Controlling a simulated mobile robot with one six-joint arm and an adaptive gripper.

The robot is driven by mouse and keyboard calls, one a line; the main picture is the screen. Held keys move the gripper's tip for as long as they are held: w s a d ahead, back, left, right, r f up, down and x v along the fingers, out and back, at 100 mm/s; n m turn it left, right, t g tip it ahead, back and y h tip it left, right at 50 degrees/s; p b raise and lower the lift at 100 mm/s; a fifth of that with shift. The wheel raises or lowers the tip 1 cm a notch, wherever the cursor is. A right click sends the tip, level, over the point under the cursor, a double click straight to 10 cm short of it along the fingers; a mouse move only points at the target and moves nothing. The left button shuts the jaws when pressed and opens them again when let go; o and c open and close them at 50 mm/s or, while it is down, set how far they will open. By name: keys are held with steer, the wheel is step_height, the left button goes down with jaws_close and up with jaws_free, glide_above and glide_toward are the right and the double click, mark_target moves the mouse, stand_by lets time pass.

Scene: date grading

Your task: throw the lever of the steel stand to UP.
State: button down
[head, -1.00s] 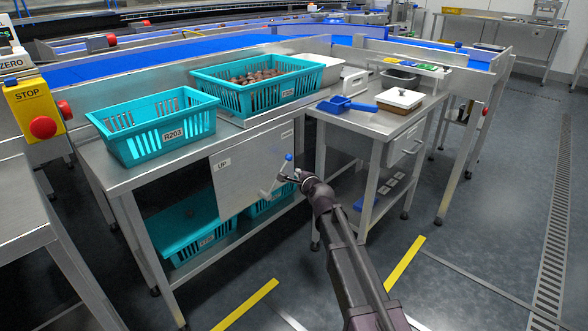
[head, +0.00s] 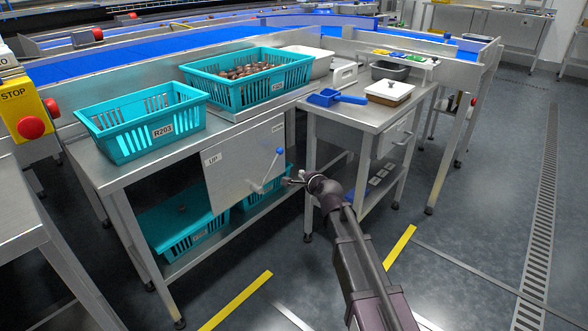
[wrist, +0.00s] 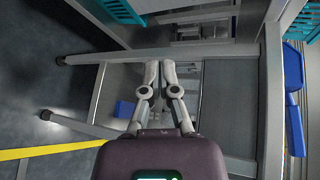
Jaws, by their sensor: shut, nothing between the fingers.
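The steel stand (head: 112,178) has a front panel (head: 236,168) with an UP label (head: 213,159) at its left. The lever (head: 269,172) on this panel has a blue knob (head: 280,151) and tilts up and to the right from its pivot, away from the UP label. My gripper (head: 288,181) is just right of the lever, below knob height. It is shut and empty; whether it touches the lever I cannot tell. In the wrist view my gripper (wrist: 160,65) shows both fingers close together, and the lever is not visible.
Teal crates stand on the stand, one labelled R203 (head: 140,122) and one filled with dates (head: 250,80). More teal crates sit on its lower shelf. A side table (head: 362,117) with a blue scoop (head: 332,97) is close on the right. Floor in front is open.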

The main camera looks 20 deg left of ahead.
steer(key=s+d+f+n+g+h+p, duration=0.1)
steer(key=s+d+f+n+g+h, duration=0.15)
steer(key=d, duration=0.55)
steer(key=s+d+f+n+g+h+p, duration=0.1)
steer(key=s+d+n, duration=0.2)
steer(key=d, duration=0.4)
steer(key=s+d+f+n+g+h+p, duration=0.1)
steer(key=s+d+f+n+g+h, duration=0.15)
steer(key=d, duration=0.55)
steer(key=s+d+f+n+g+h+p, duration=0.1)
steer(key=s+d+n+g+h+p, duration=0.1)
steer(key=s+d, duration=1.3)
steer(key=d+n+g+h, duration=0.1)
steer(key=d+n+g, duration=0.1)
steer(key=d+g, duration=0.1)
steer(key=shift+s+n, duration=0.3)
steer(key=shift+s, duration=0.1)
steer(key=shift+d, duration=0.15)
